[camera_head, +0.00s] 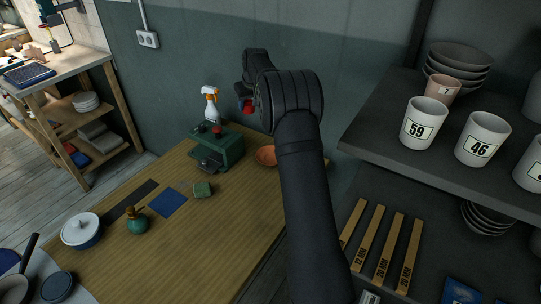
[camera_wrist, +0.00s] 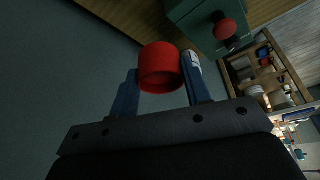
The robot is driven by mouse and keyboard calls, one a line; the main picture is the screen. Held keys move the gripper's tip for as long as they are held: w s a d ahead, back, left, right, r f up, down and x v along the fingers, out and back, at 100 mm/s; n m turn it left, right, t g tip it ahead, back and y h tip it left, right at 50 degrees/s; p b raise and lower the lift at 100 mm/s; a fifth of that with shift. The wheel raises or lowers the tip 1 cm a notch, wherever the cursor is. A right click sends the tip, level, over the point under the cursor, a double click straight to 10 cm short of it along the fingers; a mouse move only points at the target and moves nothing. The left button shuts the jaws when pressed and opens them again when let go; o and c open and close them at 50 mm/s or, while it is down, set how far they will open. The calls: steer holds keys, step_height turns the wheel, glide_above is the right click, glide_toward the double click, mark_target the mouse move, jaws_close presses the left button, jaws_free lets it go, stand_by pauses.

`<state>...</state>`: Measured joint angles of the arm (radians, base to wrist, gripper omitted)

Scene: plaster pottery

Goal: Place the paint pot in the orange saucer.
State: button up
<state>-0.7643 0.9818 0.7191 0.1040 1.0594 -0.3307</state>
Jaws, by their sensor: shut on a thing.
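A red paint pot (camera_wrist: 160,70) is between the two fingers of my gripper (camera_wrist: 161,78) in the wrist view, and the fingers are shut on it. In the head view only a small red part of the pot (camera_head: 247,106) shows beside my gripper (camera_head: 244,98), above the far end of the table. The orange saucer (camera_head: 265,156) lies on the table below, partly hidden behind my arm. The pot is held up in the air, apart from the saucer.
A green machine (camera_head: 228,146) with a red knob stands left of the saucer, with a spray bottle (camera_head: 211,104) behind it. A green block (camera_head: 203,189), blue square (camera_head: 168,203) and green bottle (camera_head: 137,222) lie nearer. Shelves with numbered cups (camera_head: 424,122) stand at right.

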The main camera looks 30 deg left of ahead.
steer(key=w+d+m, duration=0.1)
steer(key=w+d, duration=0.2)
steer(key=d, duration=0.7)
steer(key=w+d+m, duration=0.1)
steer(key=w+d, duration=0.1)
steer(key=d, duration=0.7)
step_height(320, 180, down, 11)
steer(key=shift+t+h, duration=0.3)
steer(key=shift+t, duration=0.1)
steer(key=a+f, duration=0.2)
steer(key=a, duration=0.2)
steer(key=s+a+f, duration=0.1)
steer(key=a+f, duration=0.4)
steer(key=a, duration=0.2)
steer(key=shift+s+a+f, duration=0.3)
steer(key=shift+f, duration=1.95)
steer(key=shift+f, duration=0.15)
steer(key=o, duration=1)
steer(key=v, duration=1.2)
steer(key=shift+a, duration=0.1)
